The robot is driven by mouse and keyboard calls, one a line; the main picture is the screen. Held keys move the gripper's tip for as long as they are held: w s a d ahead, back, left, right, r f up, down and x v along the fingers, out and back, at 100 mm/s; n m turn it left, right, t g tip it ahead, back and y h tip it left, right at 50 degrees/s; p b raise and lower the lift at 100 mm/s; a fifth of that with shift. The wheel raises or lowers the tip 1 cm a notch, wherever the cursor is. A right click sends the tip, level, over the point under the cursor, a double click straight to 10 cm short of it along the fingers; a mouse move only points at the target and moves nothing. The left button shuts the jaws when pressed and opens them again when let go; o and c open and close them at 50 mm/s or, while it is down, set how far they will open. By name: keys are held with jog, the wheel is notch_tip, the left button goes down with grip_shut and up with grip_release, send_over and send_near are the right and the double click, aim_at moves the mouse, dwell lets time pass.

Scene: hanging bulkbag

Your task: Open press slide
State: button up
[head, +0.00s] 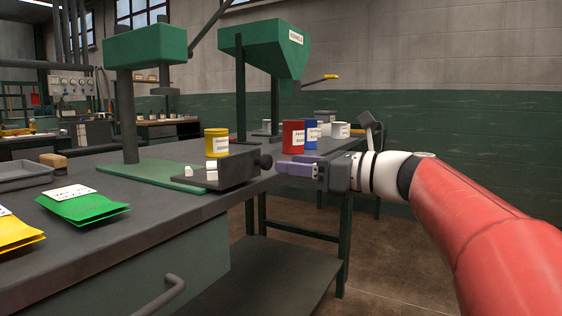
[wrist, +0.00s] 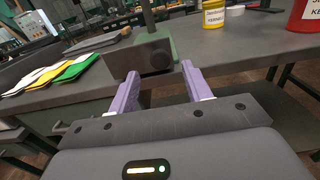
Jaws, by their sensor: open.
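The green press (head: 145,48) stands on a green base plate at the edge of the grey bench. Its slide, a dark grey block (head: 225,172) with small white pieces on it, sits on the base plate. A dark round knob (head: 266,162) is on the slide's right end. In the wrist view the slide (wrist: 125,55) is straight ahead and its knob (wrist: 161,60) lies between and beyond the fingertips. My gripper (head: 280,168) is open and empty, just right of the knob; it also shows in the wrist view (wrist: 160,72). I cannot tell whether the fingers touch the knob.
Green and yellow packets (head: 85,205) lie at the bench's front left. A yellow tin (head: 216,142) stands behind the slide. A red tin (head: 293,137) and blue tin (head: 311,134) stand beyond my gripper, near the green hopper (head: 268,48).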

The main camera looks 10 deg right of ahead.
jog(key=v, duration=0.3)
jog(key=shift+a, duration=0.1)
jog(key=s+a+f+n+g+h+p, duration=0.4)
jog(key=s+f+n+h+p, duration=0.2)
jog(key=s+f+n, duration=0.6)
jog(key=s+d+f+n+g+h+p, duration=0.1)
jog(key=s+d+f+n+h+p, duration=0.2)
jog(key=n, duration=1)
jog(key=s+d+f+h, duration=0.2)
jog(key=s+f+h, duration=0.3)
jog(key=s+f, duration=0.2)
jog(key=shift+f+n, duration=0.3)
jog(key=shift+f, duration=0.4)
jog(key=shift+w, duration=0.2)
